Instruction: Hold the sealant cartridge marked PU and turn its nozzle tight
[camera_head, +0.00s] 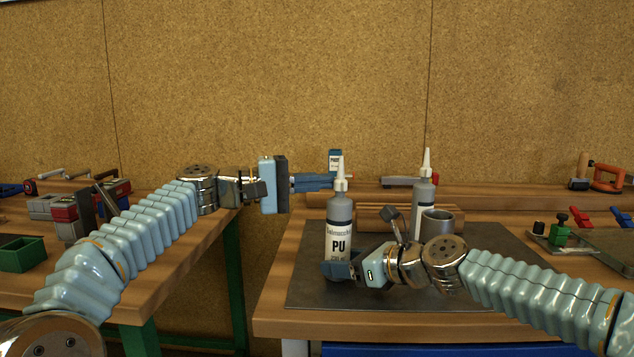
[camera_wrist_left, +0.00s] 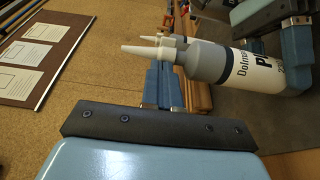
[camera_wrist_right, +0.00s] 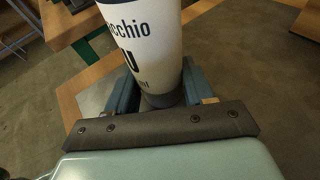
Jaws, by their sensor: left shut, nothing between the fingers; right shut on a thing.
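The cartridge marked PU (camera_head: 339,238) stands upright over the dark mat, its pale conical nozzle (camera_head: 340,182) on top. I cannot tell whether its base touches the mat. My right gripper (camera_head: 342,270) is shut on its lower body; the right wrist view shows its fingers (camera_wrist_right: 156,92) on both sides of the white label (camera_wrist_right: 143,45). My left gripper (camera_head: 325,182) is shut and empty, pointing right, with its tips close to the nozzle. In the left wrist view the nozzle (camera_wrist_left: 142,50) lies just beyond the shut fingers (camera_wrist_left: 164,85); contact is unclear.
A second cartridge (camera_head: 424,192) with a nozzle stands behind to the right, near a grey cup (camera_head: 437,223) and a wooden block (camera_head: 375,216). The dark mat (camera_head: 310,290) has bare room at the front. A green bin (camera_head: 22,254) sits on the left bench.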

